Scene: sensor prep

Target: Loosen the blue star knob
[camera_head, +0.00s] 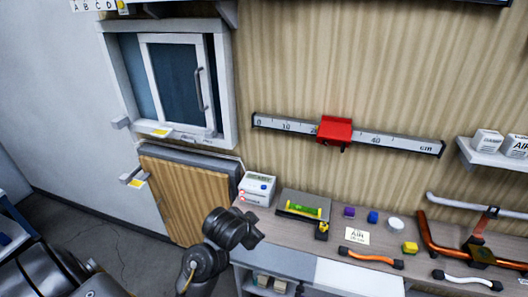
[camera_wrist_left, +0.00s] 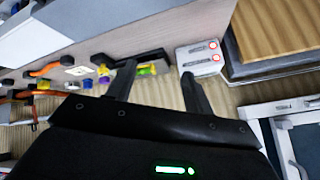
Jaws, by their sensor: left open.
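I cannot clearly make out a blue star knob. A small blue piece (camera_head: 373,217) lies on the bench in the head view, too small to tell its shape. A blue dot also shows on the white box (camera_head: 262,187). My left gripper (camera_wrist_left: 158,68) is open and empty in the left wrist view, its two black fingers apart. Beyond them are the white box (camera_wrist_left: 200,58) with two red buttons and the black tray with a yellow-green level (camera_wrist_left: 146,70). In the head view my left arm is in front of the bench's left end, its fingers not distinct. My right gripper is not in view.
The bench (camera_head: 285,245) also holds the level (camera_head: 300,210), a purple block (camera_head: 348,211), a white round piece (camera_head: 395,223), a yellow block (camera_head: 410,248) and orange-handled pieces (camera_head: 371,260). Copper pipes (camera_head: 430,245) stand right. A ruler with a red slider (camera_head: 335,130) is on the wall.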

